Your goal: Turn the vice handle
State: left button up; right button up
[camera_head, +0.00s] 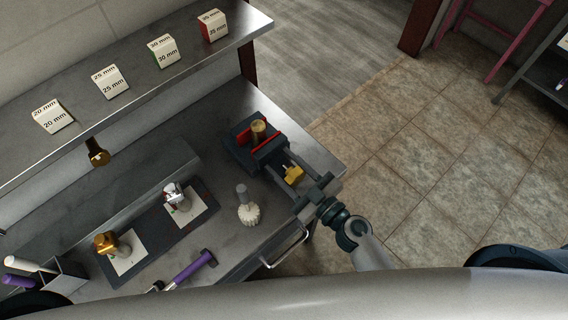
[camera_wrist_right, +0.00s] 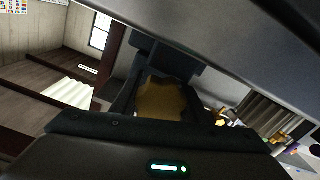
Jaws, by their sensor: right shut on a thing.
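The vice (camera_head: 242,148) stands near the right end of the workbench, with red-faced jaws around a brass-coloured round piece (camera_head: 258,129). Its yellow handle (camera_head: 293,175) is on the side nearer to me. My right gripper (camera_head: 298,181) reaches in from the lower right and is shut on the handle. In the right wrist view the yellow handle (camera_wrist_right: 160,98) sits between the dark fingers (camera_wrist_right: 160,108). The fingers partly hide the handle. My left gripper is not in view.
A white ribbed piece (camera_head: 248,213) stands left of my right gripper. A dark tray (camera_head: 160,232) with fittings and a purple-handled hammer (camera_head: 192,268) lie farther left. A shelf (camera_head: 140,85) with several size-marked blocks runs above the bench. Tiled floor lies right of the bench.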

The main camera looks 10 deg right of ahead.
jog(key=shift+f+m+b, duration=0.2)
jog(key=shift+m+b, duration=0.65)
jog(key=shift+m, duration=0.35)
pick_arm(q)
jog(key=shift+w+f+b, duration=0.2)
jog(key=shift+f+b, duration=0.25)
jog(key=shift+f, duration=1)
pick_arm(e)
jog(key=shift+m, duration=1.5)
jog(key=o, duration=1.1)
jog(key=shift+r, duration=0.1)
jog(key=shift+c, duration=0.2)
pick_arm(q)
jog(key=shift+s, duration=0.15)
pick_arm(e)
jog(key=shift+d, duration=0.1)
